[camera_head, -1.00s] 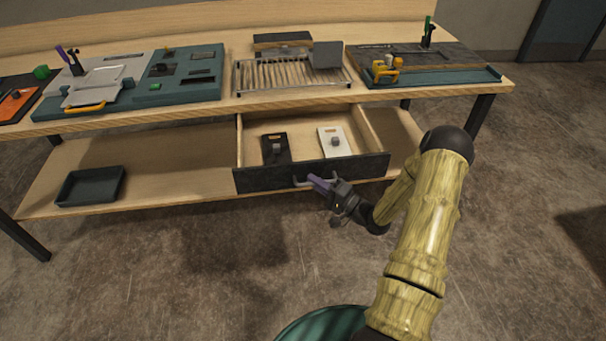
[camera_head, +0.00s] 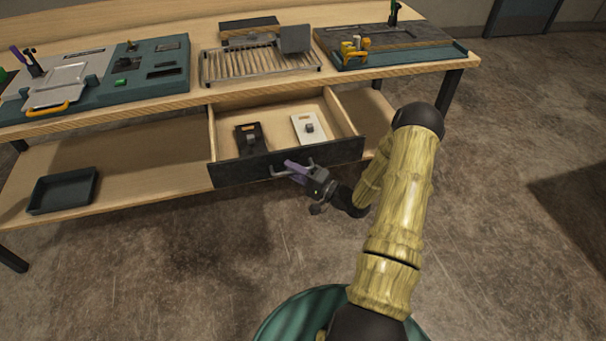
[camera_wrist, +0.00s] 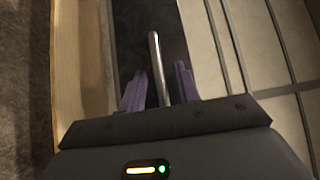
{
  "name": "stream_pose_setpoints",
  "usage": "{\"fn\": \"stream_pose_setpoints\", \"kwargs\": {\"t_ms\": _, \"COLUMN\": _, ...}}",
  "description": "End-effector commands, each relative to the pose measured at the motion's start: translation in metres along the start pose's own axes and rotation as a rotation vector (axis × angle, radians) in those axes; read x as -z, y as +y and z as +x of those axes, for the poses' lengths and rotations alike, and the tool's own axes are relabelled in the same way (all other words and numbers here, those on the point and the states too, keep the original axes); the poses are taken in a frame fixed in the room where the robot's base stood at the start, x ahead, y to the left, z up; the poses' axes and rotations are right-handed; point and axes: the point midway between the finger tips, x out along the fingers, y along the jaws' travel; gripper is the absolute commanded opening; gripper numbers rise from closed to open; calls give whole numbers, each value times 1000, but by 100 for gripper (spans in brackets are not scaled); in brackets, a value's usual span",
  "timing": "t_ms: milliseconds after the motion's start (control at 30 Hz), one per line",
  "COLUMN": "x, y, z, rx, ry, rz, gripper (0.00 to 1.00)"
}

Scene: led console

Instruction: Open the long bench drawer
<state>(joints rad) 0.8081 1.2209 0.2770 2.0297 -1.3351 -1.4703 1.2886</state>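The long bench drawer (camera_head: 225,176) with a dark front is pulled out below the bench top; its wooden inside shows. A black block-like item (camera_head: 248,140) and a white one (camera_head: 307,129) lie in it. My gripper (camera_head: 295,168) is at the metal handle (camera_head: 277,174) on the drawer front. In the wrist view, the handle bar (camera_wrist: 158,65) runs between the two purple fingers (camera_wrist: 160,88), with a narrow gap on each side. The fingers look open around the bar rather than pressed on it. The drawer's far back is hidden under the bench top.
The bench top (camera_head: 180,99) carries teal panels, a slatted rack (camera_head: 260,66) and a board with yellow parts (camera_head: 352,48). A green spot (camera_head: 120,82) shows bright on the left panel. A dark tray (camera_head: 62,191) lies on the lower shelf.

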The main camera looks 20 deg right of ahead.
Motion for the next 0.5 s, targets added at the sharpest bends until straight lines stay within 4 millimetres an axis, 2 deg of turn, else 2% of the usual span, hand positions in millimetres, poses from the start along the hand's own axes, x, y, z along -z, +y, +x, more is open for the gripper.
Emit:
{"fn": "stream_pose_setpoints", "kwargs": {"t_ms": 233, "x": 1, "y": 1, "z": -24, "rx": -1, "ry": 3, "rz": -1, "gripper": 32}}
{"fn": "stream_pose_setpoints", "kwargs": {"t_ms": 500, "x": 1, "y": 1, "z": -77, "rx": -2, "ry": 4, "rz": -1, "gripper": 32}}
